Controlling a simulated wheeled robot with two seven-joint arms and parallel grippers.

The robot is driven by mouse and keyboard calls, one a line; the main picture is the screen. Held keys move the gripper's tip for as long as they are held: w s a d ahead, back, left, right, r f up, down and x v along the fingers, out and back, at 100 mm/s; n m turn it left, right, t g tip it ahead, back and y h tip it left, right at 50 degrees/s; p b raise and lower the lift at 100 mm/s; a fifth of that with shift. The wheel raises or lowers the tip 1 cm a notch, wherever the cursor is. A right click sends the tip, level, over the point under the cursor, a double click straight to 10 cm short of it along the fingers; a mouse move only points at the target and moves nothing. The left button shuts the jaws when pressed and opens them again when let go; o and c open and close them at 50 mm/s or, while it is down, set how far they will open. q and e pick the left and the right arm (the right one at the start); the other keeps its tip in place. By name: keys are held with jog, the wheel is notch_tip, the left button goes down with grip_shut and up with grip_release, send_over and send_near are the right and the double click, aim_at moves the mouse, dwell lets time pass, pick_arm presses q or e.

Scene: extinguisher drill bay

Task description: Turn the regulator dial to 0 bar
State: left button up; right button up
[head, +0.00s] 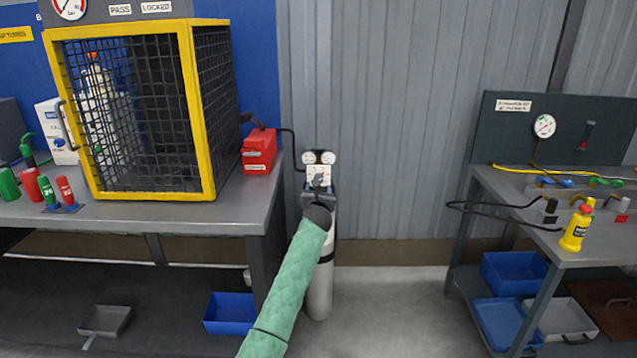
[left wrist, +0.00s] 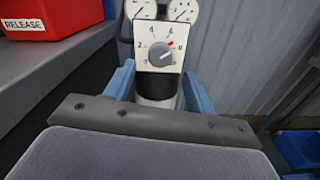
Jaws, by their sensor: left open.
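The regulator dial (left wrist: 162,54) is a round grey knob on a white numbered plate (left wrist: 143,62). Its pale pointer line appears to aim right, toward the 8, and a small red mark sits between 6 and 8. In the head view the regulator plate (head: 318,172) tops a grey gas cylinder (head: 320,288). My left gripper (left wrist: 158,90) is open, its blue fingers apart to either side below the dial. The dial is not between the fingertips as seen, and I see no contact. In the head view my forearm hides part of the cylinder. My right gripper is not in view.
Two round gauges (head: 319,157) sit above the dial. A red release box (head: 258,152) stands on the left bench beside a yellow-framed mesh cage (head: 192,110). A right bench (head: 500,190) holds a yellow bottle (head: 577,228). Floor between the benches is clear right of the cylinder.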

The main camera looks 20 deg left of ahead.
pick_arm(q)
jog(key=x, duration=0.6)
jog(key=c, duration=1)
